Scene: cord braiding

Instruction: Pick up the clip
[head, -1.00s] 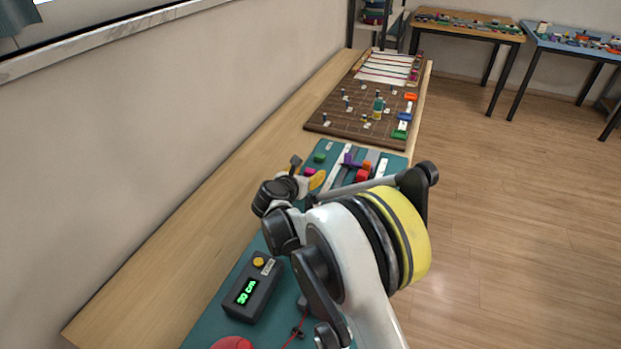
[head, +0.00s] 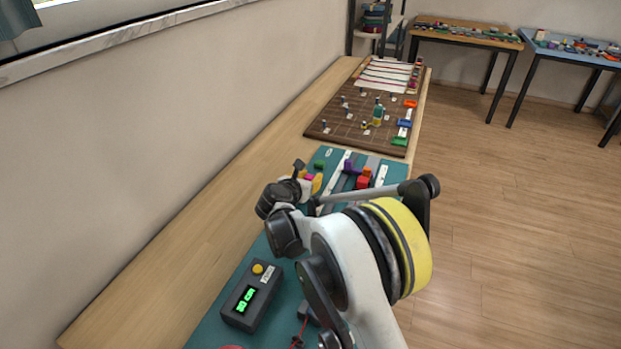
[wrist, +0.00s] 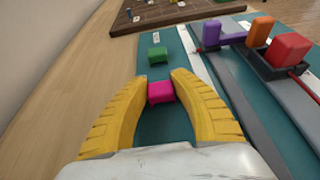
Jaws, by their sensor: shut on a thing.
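A small magenta block, the clip (wrist: 160,92), sits between the yellow fingertips of my gripper (wrist: 161,86) in the wrist view. Both fingertips press on its sides, so the gripper is shut on it. Teal mat shows around the clip, and I cannot tell whether it rests on the mat or is just above it.
A green block (wrist: 157,55) lies on the teal mat just beyond the clip. Purple (wrist: 211,32), orange (wrist: 259,31) and red (wrist: 288,50) blocks stand on a grey rail to the right. A dark box with a green display (head: 251,296) is nearer. A brown board (head: 345,125) lies beyond.

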